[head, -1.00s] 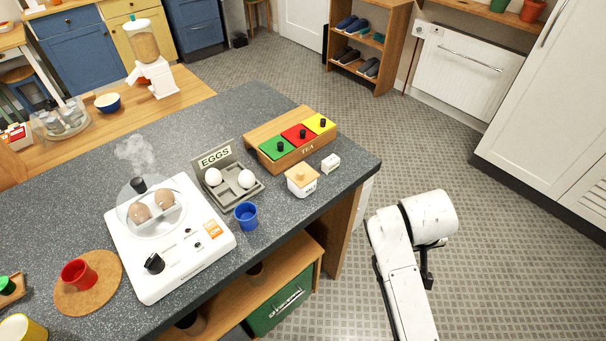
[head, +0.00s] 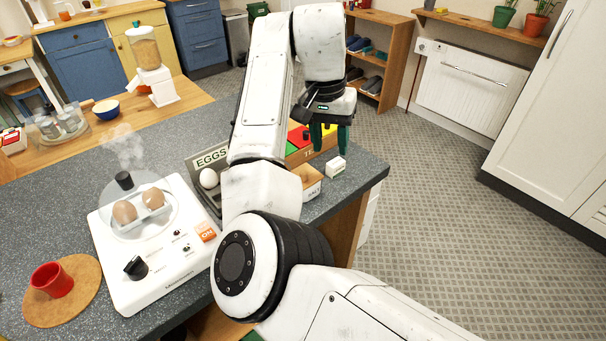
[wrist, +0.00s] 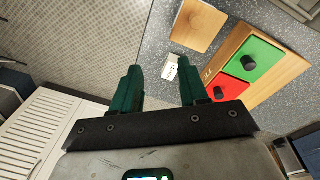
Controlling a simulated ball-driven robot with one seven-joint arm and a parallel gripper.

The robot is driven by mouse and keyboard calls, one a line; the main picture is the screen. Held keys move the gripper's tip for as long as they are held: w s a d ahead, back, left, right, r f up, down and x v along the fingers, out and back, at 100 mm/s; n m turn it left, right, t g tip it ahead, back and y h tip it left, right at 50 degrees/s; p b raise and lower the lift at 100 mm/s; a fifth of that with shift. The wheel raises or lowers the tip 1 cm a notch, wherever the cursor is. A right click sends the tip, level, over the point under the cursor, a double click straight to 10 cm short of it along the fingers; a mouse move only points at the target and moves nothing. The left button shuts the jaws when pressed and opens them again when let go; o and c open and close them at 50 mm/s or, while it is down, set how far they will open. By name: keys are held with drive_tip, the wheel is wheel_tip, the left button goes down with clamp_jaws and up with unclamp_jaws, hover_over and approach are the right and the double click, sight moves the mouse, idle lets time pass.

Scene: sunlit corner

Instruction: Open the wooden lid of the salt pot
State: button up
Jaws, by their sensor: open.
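The salt pot (head: 313,190) stands on the dark speckled counter, partly hidden behind my arm in the head view. Its wooden lid (head: 309,173) lies flat on top and looks closed. In the wrist view the lid (wrist: 198,26) is a tan square at the top, beyond my fingertips. My gripper (head: 330,148) has green fingers and points down above the counter, near the tea box and the salt pot.
A small white box (wrist: 170,67) stands next to the salt pot. The wooden tea box (wrist: 262,48) with coloured lids is close to the gripper. The egg holder (head: 196,172) and white egg cooker (head: 150,262) are to the left. Open floor lies right of the counter.

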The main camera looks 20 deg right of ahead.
drive_tip(key=y, duration=0.1)
approach(303, 172)
drive_tip(key=shift+n, duration=0.3)
wheel_tip(303, 172, down, 9)
drive_tip(key=shift+s+d+r, duration=0.1)
drive_tip(key=shift+d+r, duration=0.05)
drive_tip(key=shift+c, duration=0.2)
clamp_jaws()
idle(0.5)
